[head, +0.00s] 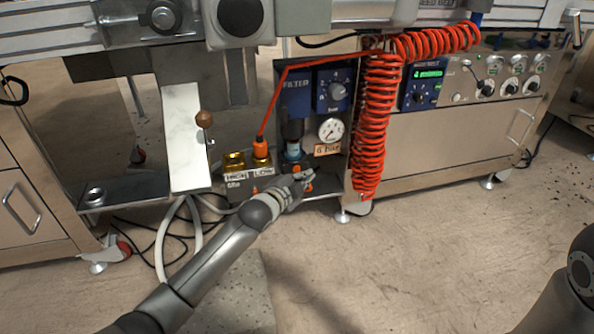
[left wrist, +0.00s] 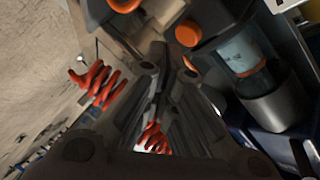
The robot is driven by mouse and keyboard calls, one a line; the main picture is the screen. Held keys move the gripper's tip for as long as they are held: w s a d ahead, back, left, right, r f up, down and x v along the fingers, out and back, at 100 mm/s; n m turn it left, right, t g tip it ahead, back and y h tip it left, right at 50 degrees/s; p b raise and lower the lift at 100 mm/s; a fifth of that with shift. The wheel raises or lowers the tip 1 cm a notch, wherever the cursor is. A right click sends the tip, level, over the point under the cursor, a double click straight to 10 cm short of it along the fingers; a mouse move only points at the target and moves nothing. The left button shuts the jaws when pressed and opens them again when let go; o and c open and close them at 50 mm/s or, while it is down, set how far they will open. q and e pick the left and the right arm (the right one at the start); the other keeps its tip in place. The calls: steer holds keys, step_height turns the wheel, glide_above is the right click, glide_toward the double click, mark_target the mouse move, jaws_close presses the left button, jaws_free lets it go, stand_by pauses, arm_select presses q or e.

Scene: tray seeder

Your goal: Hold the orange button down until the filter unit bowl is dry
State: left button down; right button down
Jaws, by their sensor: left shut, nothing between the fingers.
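The filter unit (head: 295,92) is a dark blue block. Its bowl (head: 292,148) hangs below it; in the left wrist view the clear bowl (left wrist: 243,52) shows a pale blue tint, but I cannot tell the water level. A round orange button (left wrist: 188,35) shows at the bowl's lower end, just beyond my fingertips; orange also shows there in the head view (head: 296,168). My left gripper (head: 303,177) is shut and empty, reaching in under the bowl. Whether its tips touch the button I cannot tell. My right gripper is out of view.
A pressure gauge (head: 330,130) and a "6 bar" label (head: 327,149) sit right of the bowl. A red coiled hose (head: 370,130) hangs further right. The floor in front is mostly clear.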

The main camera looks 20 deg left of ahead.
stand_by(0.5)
arm_select(q)
steer(key=shift+w+a+p, duration=0.25)
steer(key=shift+w+p, duration=0.1)
steer(key=shift+w+a, duration=0.25)
steer(key=shift+w, duration=0.1)
stand_by(0.7)
stand_by(1.5)
